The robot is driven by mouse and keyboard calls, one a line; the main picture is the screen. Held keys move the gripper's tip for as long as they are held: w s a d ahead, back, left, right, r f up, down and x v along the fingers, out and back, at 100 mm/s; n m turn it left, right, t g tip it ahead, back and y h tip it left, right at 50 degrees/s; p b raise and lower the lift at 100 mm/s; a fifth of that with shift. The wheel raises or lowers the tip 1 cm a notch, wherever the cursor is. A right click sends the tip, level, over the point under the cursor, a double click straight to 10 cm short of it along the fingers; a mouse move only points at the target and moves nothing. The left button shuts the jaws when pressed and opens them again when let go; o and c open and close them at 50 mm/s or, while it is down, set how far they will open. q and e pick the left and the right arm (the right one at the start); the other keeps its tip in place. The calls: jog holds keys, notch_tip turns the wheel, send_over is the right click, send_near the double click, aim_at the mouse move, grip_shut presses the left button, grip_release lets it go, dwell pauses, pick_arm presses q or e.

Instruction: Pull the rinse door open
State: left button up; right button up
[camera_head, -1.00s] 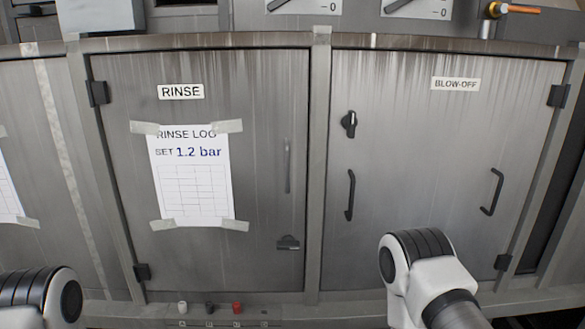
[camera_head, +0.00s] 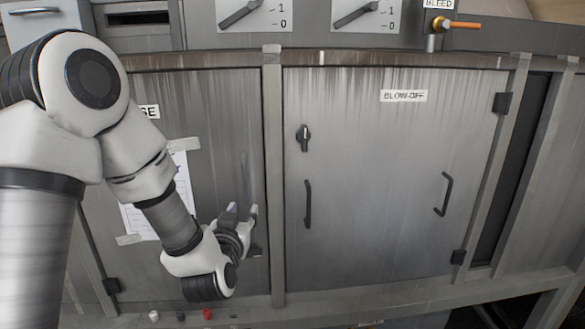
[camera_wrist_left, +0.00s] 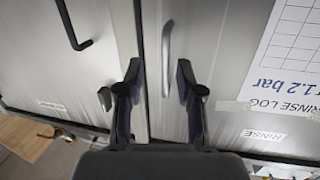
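The grey rinse door (camera_head: 215,90) looks shut, flush with its frame. My left arm covers much of it and part of its label. Its slim upright handle (camera_head: 245,172) is near the right edge; the handle also shows in the left wrist view (camera_wrist_left: 167,45). My left gripper (camera_head: 242,211) is open at the handle's lower part in the head view. In the left wrist view the open fingers (camera_wrist_left: 158,82) are on either side of the handle's line; I cannot tell whether they touch it. The dark latch below is mostly hidden by the gripper. My right gripper is out of view.
The blow-off door (camera_head: 375,190) is shut to the right, with two black handles and a dark knob (camera_head: 303,137). A post (camera_head: 273,190) separates the doors. A taped rinse log sheet (camera_head: 186,190) is partly behind my arm. Small buttons (camera_head: 207,313) sit below.

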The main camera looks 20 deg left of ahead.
pick_arm(q)
send_near(244, 175)
jog(key=w, duration=0.3)
jog(key=a, duration=0.1)
jog(key=shift+n+t+y, duration=0.3)
jog(key=shift+n+t, duration=0.1)
jog(key=p+x, duration=0.1)
jog(key=x, duration=0.1)
jog(key=p+x, duration=0.1)
jog(key=x, duration=0.2)
jog(key=p+x, duration=0.1)
jog(key=x, duration=0.1)
jog(key=shift+w+a+f, duration=0.15)
jog(key=shift+w+f, duration=0.1)
jog(key=shift+f, duration=0.15)
grip_shut()
